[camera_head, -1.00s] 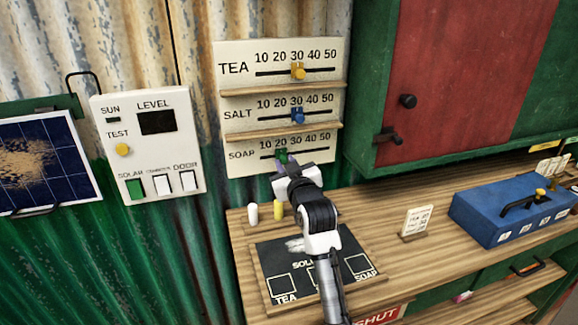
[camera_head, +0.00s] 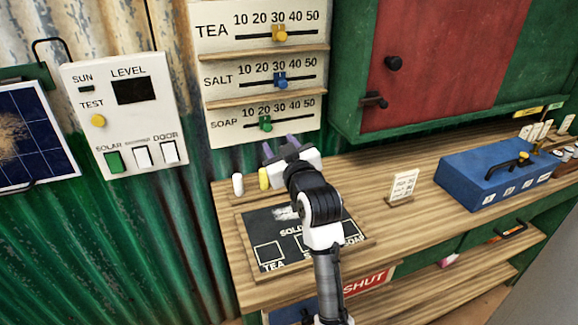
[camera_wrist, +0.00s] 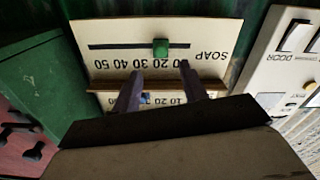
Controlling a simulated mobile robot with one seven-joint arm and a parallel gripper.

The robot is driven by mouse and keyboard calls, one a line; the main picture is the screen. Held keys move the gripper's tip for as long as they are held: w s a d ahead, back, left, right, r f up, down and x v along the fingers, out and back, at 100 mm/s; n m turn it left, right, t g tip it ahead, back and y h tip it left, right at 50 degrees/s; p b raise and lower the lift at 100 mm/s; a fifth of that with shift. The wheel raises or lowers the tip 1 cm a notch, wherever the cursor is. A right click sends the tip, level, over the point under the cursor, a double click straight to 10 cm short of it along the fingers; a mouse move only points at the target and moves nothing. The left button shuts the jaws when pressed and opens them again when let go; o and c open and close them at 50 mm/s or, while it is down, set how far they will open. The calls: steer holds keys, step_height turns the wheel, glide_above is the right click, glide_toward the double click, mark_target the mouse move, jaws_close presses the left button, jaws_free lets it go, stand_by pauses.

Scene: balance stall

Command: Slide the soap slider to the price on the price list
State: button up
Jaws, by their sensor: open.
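The soap slider (camera_head: 265,124) is a green knob on the lowest track of the white price board (camera_head: 225,141). It stands at about the 20 mark. In the wrist view, the soap slider (camera_wrist: 160,47) appears upside down, with the SOAP label to its right. My gripper (camera_head: 280,146) is open and empty, just below and in front of the soap row, apart from the knob. In the wrist view, the fingers of my gripper (camera_wrist: 160,71) are spread on both sides of the knob's line. A small price card (camera_head: 403,186) stands on the counter; its lines are too small to read surely.
The yellow tea slider (camera_head: 280,33) and blue salt slider (camera_head: 281,80) are near 30, above wooden ledges. White and yellow chalk-like pieces (camera_head: 238,184) stand on the counter (camera_head: 350,165) by my gripper. A blue box (camera_head: 480,185) and a red-green cabinet (camera_head: 440,60) are to the right.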

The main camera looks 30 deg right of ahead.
steer(key=b+v, duration=0.1)
steer(key=v, duration=0.5)
steer(key=shift+s, duration=0.35)
